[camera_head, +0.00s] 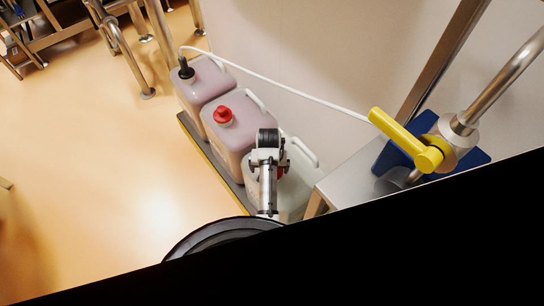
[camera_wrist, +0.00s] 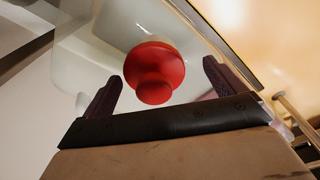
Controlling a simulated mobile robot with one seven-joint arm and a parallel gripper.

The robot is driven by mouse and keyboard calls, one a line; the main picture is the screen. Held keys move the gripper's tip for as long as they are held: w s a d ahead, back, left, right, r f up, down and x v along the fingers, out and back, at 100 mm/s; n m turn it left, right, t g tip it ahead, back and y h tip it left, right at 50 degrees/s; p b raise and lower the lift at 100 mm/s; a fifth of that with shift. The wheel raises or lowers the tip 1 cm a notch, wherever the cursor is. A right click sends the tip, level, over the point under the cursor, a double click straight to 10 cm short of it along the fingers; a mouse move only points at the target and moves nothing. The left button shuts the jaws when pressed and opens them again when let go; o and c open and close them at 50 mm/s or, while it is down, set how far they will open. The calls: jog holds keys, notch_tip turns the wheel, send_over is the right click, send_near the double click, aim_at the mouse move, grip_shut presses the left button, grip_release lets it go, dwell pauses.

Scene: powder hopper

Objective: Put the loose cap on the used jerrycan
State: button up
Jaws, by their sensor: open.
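Three jerrycans stand in a row. The far one (camera_head: 203,82) has a black fitting (camera_head: 186,70) with a white hose. The middle one (camera_head: 232,135) has a red cap (camera_head: 223,115) on top. Both look pinkish. The nearest, pale jerrycan (camera_head: 298,190) is partly hidden by my arm; a bit of red shows beside the arm. In the wrist view, a red stepped cap (camera_wrist: 154,72) appears over a pale translucent jerrycan (camera_wrist: 90,55). My gripper (camera_wrist: 156,78) is open, with its fingers on either side of this cap in the picture. I cannot tell whether the cap is seated.
The jerrycans stand on a low tray with a yellow edge (camera_head: 228,186). A yellow lever (camera_head: 397,132) on a metal pipe and a blue plate (camera_head: 468,154) are at right, by a steel surface (camera_head: 350,178). The wall is behind; open floor (camera_head: 110,160) lies left.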

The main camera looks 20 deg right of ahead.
notch_tip(320, 180, up, 13)
jog(key=s, duration=0.1)
jog(key=shift+s+d, duration=0.25)
jog(key=shift+d, duration=0.05)
